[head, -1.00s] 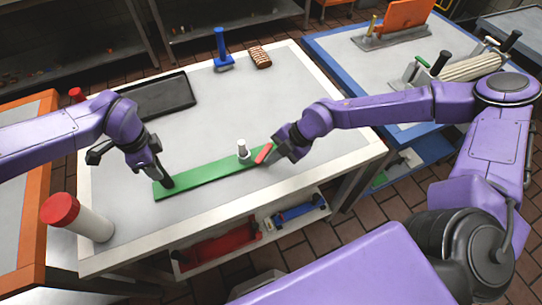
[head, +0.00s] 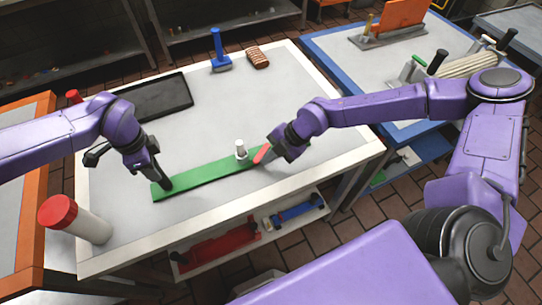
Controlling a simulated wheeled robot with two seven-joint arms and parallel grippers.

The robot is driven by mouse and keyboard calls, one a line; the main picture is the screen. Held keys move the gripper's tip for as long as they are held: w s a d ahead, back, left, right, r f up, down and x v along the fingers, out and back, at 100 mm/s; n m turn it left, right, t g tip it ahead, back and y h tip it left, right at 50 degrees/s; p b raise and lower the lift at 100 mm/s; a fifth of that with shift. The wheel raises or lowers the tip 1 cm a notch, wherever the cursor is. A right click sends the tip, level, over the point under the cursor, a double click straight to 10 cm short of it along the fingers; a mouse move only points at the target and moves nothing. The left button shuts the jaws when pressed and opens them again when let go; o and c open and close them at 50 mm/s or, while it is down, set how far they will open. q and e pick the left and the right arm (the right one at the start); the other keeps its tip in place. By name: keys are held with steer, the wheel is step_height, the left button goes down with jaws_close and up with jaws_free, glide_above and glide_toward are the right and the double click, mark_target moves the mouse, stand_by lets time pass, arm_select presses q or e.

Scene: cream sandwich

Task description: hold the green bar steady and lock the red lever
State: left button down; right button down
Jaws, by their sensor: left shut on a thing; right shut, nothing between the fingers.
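The green bar (head: 208,175) lies on the white table, running from the front left toward the right. My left gripper (head: 164,184) is shut on the bar near its left end. A white upright fitting (head: 240,150) stands at the bar's back edge. The short red lever (head: 262,154) sits just right of that fitting, over the bar. My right gripper (head: 262,164) is shut and empty, right beside the lever; whether it touches the lever I cannot tell. The arm and gripper hide part of the bar's right portion.
A black tray (head: 160,98) lies at the back left. A blue tool (head: 219,52) and a brown ridged item (head: 258,58) are at the back. The table's middle (head: 225,105) is clear.

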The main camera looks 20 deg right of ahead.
mark_target(259, 159)
steer(key=shift+w+a, duration=0.1)
steer(key=shift+a, duration=0.2)
steer(key=shift+w+a, duration=0.2)
steer(key=shift+a, duration=0.2)
steer(key=shift+w+a+m+t, duration=0.3)
steer(key=shift+a+m+t, duration=0.1)
steer(key=shift+m, duration=0.3)
steer(key=shift+w+a, duration=0.1)
steer(key=shift+w, duration=0.1)
steer(key=shift+w+a, duration=0.1)
